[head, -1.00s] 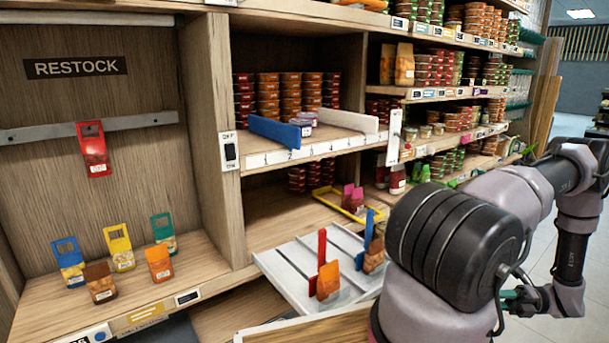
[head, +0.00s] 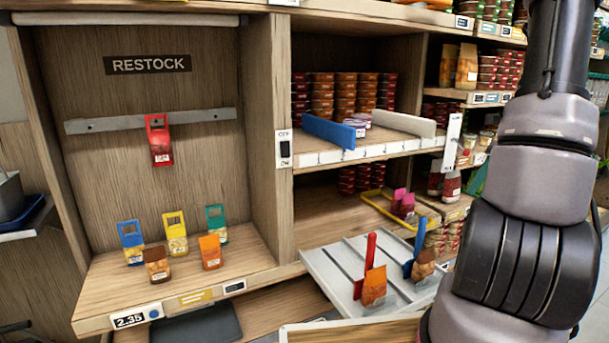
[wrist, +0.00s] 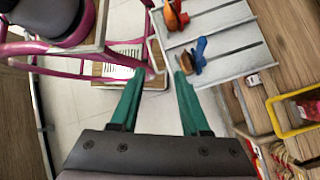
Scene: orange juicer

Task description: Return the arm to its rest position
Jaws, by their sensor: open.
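My gripper (wrist: 164,76) shows in the wrist view, with its two green fingers apart and nothing between them. It is outside the head view. My arm (head: 545,150) rises upright along the right side of the head view and hides part of the shelves there. Beyond the fingertips in the wrist view is a pale slotted tray (wrist: 232,50), with a blue paddle (wrist: 199,52) near its closer edge. Fingers and tray look apart.
The slotted tray also shows in the head view (head: 335,278), with a red paddle (head: 370,262) and pouches. A red pack (head: 159,140) hangs on the restock rail (head: 90,125). Several packs stand on the wooden ledge (head: 110,290). A yellow tray (wrist: 277,117) lies to the right.

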